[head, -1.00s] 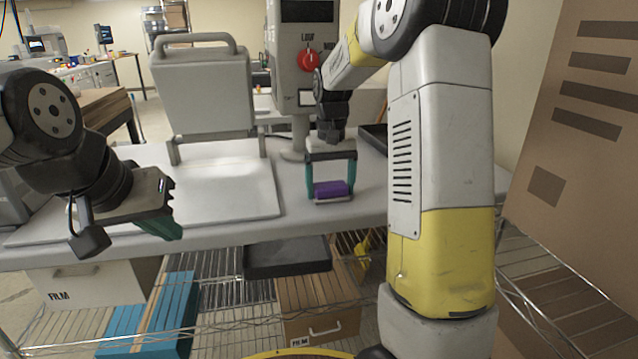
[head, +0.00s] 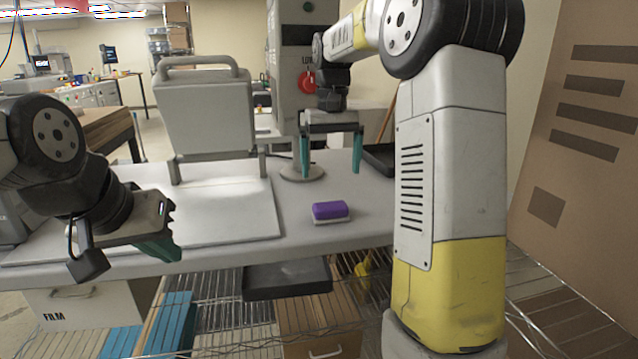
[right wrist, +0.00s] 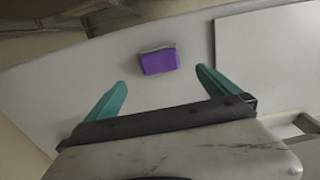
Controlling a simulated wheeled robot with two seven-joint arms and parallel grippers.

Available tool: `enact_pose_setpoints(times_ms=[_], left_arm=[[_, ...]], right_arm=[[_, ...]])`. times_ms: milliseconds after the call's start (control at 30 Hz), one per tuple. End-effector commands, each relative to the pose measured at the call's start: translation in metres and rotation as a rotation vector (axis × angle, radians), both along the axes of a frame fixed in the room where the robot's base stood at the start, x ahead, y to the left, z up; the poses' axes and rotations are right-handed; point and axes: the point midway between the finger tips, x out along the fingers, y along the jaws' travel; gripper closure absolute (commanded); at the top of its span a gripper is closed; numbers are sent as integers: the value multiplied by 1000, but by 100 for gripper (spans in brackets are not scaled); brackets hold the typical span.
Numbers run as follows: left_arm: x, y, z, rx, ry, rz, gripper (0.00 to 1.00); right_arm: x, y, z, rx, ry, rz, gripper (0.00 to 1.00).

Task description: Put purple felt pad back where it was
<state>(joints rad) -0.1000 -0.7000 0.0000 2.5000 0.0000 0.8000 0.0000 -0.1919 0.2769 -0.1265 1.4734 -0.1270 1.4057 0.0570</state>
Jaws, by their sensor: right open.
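The purple felt pad (head: 329,210) lies on the grey bench top near its front edge, with a pale layer showing along its lower side. It also shows in the right wrist view (right wrist: 159,61), beyond and between the fingertips. My right gripper (head: 331,172) is open and empty, above the bench and behind the pad, not touching it. Its two teal fingers show wide apart in the right wrist view (right wrist: 162,80). My left gripper (head: 165,250) is at the left, near the bench's front edge and away from the pad; its jaw opening cannot be made out.
A laminator-like press (head: 205,110) with a raised lid and flat plate (head: 215,212) stands left of the pad. A grey column with a red knob (head: 307,81) is behind. A dark tray (head: 380,158) lies at the back right. A black tray (head: 287,279) hangs below the bench edge.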

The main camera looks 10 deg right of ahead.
Motion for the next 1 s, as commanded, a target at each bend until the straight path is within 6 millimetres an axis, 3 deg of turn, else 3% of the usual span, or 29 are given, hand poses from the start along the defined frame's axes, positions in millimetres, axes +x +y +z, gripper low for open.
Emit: enact_pose_setpoints(times_ms=[133, 233, 467, 700, 833, 1000], left_arm=[[0, 0, 0, 0, 0, 0, 100], [0, 0, 0, 0, 0, 0, 100], [0, 0, 0, 0, 0, 0, 100], [0, 0, 0, 0, 0, 0, 100], [0, 0, 0, 0, 0, 0, 100], [0, 0, 0, 0, 0, 0, 100]], right_arm=[[-4, -1, 12, 4, -8, 0, 0], [-19, -2, 19, 23, -39, 2, 0], [-102, 0, 31, 110, -214, 14, 0], [-193, 12, 8, 173, -418, 23, 0], [-223, 18, -10, 187, -494, 21, 0], [-240, 21, -23, 192, -541, 21, 0]])
